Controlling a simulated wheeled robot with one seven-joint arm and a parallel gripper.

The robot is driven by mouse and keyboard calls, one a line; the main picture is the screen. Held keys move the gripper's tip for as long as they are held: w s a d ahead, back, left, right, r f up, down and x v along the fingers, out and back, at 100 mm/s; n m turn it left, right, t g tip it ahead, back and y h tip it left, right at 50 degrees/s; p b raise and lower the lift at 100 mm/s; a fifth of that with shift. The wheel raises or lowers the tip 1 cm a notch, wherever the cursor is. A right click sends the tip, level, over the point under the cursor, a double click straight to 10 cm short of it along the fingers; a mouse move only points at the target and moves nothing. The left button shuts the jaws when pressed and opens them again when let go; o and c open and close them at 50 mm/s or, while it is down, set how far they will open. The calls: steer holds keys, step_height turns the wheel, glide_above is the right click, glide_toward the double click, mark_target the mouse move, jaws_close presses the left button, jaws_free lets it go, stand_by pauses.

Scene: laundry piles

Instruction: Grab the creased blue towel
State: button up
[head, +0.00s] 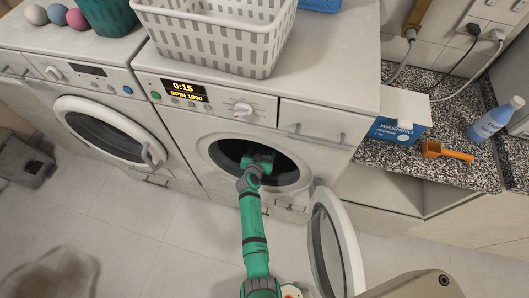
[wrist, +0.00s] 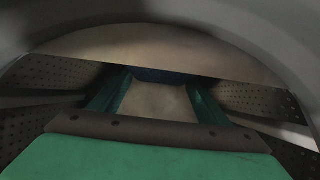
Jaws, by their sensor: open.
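My gripper (head: 260,162) reaches through the round door opening of the right washing machine (head: 215,115), and its end is in the dark drum. In the wrist view its two green fingers (wrist: 158,84) are spread apart, with nothing seen held between them. A narrow dark blue strip (wrist: 165,75) shows at the far end between the fingertips. It may be part of the blue towel, but it is too dark and too little shows to make out creases. The rest of the towel is hidden, and I cannot tell whether the fingers touch it.
Perforated drum walls (wrist: 48,75) stand close on both sides of my gripper. The machine's round door (head: 335,245) hangs open at the right of my arm. A white basket (head: 215,42) stands on top. The left machine's door (head: 108,130) is nearby.

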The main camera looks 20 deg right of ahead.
steer(key=c, duration=1.3)
steer(key=shift+o, duration=0.2)
steer(key=shift+r, duration=0.15)
